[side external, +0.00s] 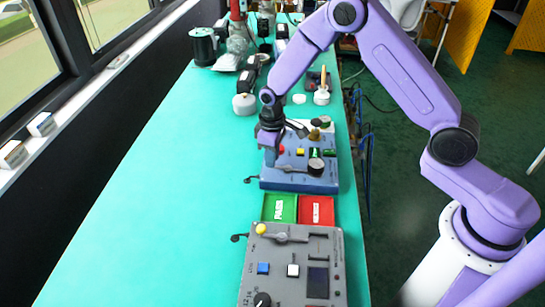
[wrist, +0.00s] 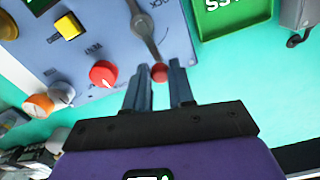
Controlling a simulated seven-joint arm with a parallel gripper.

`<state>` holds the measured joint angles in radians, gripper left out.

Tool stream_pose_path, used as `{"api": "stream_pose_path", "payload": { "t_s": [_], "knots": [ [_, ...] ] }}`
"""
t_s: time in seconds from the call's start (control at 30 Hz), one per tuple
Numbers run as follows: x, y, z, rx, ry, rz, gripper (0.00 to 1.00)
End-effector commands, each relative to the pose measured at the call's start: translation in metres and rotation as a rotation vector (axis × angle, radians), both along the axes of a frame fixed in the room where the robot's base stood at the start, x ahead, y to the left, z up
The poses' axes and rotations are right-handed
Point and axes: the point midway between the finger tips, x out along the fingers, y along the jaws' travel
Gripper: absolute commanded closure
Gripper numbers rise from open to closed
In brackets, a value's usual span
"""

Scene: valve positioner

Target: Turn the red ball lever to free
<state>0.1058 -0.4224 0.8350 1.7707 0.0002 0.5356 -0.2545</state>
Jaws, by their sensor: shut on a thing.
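The blue panel box (side external: 288,184) stands on the table and also shows in the wrist view (wrist: 105,35). Its grey metal lever (wrist: 145,32) ends in a red ball (wrist: 159,72) near the panel's edge. My gripper (wrist: 159,72) is shut on the red ball, with one finger on each side of it. In the side view my gripper (side external: 269,150) reaches down at the left edge of the box and hides the ball. The lettering near the lever is only partly readable.
A red knob (wrist: 103,74) sits close left of the fingers, with a yellow button (wrist: 69,26) beyond. Green (side external: 279,208) and red (side external: 316,210) trays lie in front of the box. A grey panel with a yellow ball lever (side external: 261,229) is nearer. Table left is clear.

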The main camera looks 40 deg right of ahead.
Motion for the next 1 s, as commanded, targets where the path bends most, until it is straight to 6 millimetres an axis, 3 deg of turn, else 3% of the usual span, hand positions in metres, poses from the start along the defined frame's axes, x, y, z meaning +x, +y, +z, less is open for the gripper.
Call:
{"api": "stream_pose_path", "payload": {
  "t_s": [0.67,0.7,0.77,1.0],
  "knots": [
    [0.0022,-0.0031,-0.0002,-0.001,0.001,-0.066,1.00],
    [0.0022,-0.0031,-0.0002,0.000,0.000,-0.066,0.70],
    [0.0023,-0.0032,-0.0002,0.000,0.000,-0.065,0.51],
    [0.0021,-0.0025,-0.0001,0.000,0.000,-0.063,0.51]
  ]
}}
